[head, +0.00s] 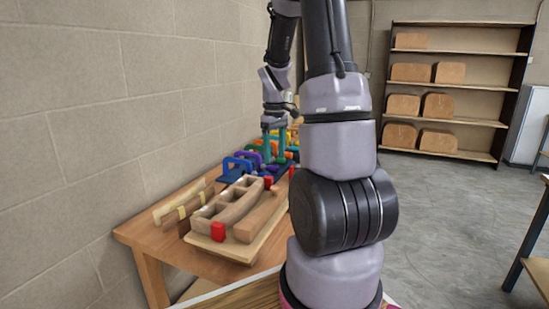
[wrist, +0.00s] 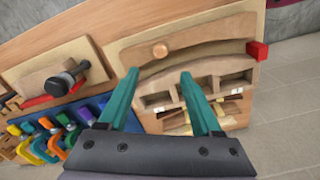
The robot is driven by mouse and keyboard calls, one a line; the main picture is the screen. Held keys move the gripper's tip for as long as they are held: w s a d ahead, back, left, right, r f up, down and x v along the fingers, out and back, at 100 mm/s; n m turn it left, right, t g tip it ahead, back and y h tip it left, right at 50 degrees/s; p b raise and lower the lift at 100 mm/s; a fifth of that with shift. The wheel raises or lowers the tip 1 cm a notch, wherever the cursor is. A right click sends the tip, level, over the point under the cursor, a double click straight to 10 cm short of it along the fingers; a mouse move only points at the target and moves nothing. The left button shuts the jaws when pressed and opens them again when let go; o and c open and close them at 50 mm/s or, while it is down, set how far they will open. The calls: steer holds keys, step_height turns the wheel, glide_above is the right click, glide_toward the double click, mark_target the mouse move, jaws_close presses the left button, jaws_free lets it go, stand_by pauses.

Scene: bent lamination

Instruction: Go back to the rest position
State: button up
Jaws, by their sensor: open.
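My gripper (head: 275,147) has two teal fingers and hangs over the far part of the workbench in the head view. In the wrist view my gripper (wrist: 160,74) is open, with nothing between its fingers. Beneath it in that view is a curved wooden form (wrist: 207,70) on a pale board, with open compartments along one side. The form also shows on the bench in the head view (head: 232,203), nearer than the gripper. A red block (wrist: 257,50) sits at one end of the form. My arm hides part of the bench in the head view.
Several coloured clamps (wrist: 42,138) stand in a row beside the form. A board with a dark-handled tool (wrist: 68,80) lies near them. The wooden bench (head: 150,240) stands along a block wall (head: 110,120). Shelves with wooden pieces (head: 450,97) stand at the back; grey floor lies open between.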

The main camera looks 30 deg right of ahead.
stand_by(0.3)
steer(key=s+a+r+m+t+y, duration=0.1)
steer(key=s+a+r+m+t, duration=0.2)
steer(key=s+a+r, duration=0.4)
steer(key=s+a+r+m+t+y, duration=0.1)
steer(key=s+a+r+m+t, duration=0.3)
steer(key=s+a+r, duration=0.4)
step_height(320, 180, up, 5)
steer(key=shift+s+a+r, duration=0.15)
steer(key=shift+s+a, duration=0.15)
steer(key=shift+s, duration=0.75)
